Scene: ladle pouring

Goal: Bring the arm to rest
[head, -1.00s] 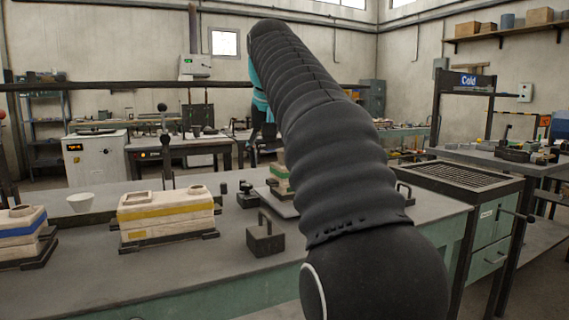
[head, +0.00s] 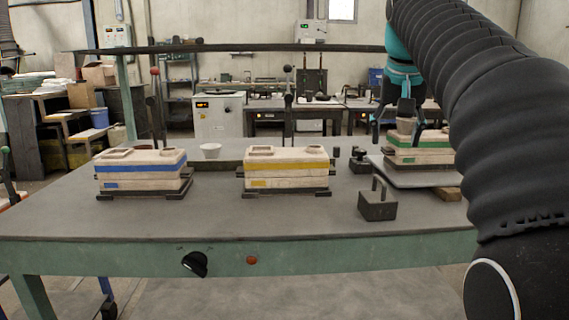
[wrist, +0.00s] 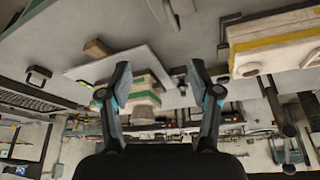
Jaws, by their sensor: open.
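My gripper (head: 398,115) hangs fingers-down at the right of the head view, in front of or over the green-striped mould (head: 422,155); the gap between them is hard to judge. In the wrist view my gripper (wrist: 158,72) has its two fingers spread wide, with nothing held between them. The green-striped mould (wrist: 145,98) shows beyond the fingers there. A small brownish cup shape (head: 406,126) shows at the mould's top, just under the gripper. My dark, ribbed arm sleeve covers the right side of the head view and hides part of that mould.
A pale plate (head: 400,179) lies under the green-striped mould. The bench front is clear.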

